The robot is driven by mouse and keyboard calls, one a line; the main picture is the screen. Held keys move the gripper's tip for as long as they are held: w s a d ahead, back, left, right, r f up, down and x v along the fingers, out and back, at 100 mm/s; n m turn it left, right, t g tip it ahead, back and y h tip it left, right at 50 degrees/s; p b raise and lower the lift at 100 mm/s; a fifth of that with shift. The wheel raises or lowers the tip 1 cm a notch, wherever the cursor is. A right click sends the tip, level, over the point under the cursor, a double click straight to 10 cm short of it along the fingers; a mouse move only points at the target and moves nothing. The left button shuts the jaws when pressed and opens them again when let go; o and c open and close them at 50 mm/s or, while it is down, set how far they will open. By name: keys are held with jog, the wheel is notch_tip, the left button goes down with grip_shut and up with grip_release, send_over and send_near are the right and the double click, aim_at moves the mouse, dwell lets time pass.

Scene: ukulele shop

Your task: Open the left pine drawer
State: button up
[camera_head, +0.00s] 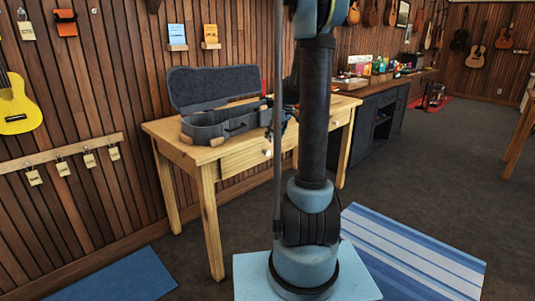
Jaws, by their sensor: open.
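The left pine drawer (240,159) is in the front of the pine table, left of my arm, and looks closed, its face flush with the table front. A small round pale knob (267,153) shows on it. My gripper (280,128) is open, near the table's front edge, above the knob and apart from it as far as I can tell. My arm's column and a thin grey pole partly hide the gripper and the drawer's right part. Another drawer front (339,119) shows right of my arm.
An open grey ukulele case (205,130) lies on the pine table (170,134), close to my gripper. A dark cabinet (372,132) stands beyond the table. A striped rug (420,255) and a blue mat (118,280) lie on the floor.

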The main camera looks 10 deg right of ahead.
aim_at(268, 151)
jog(key=x, duration=1.1)
jog(key=shift+f, duration=0.1)
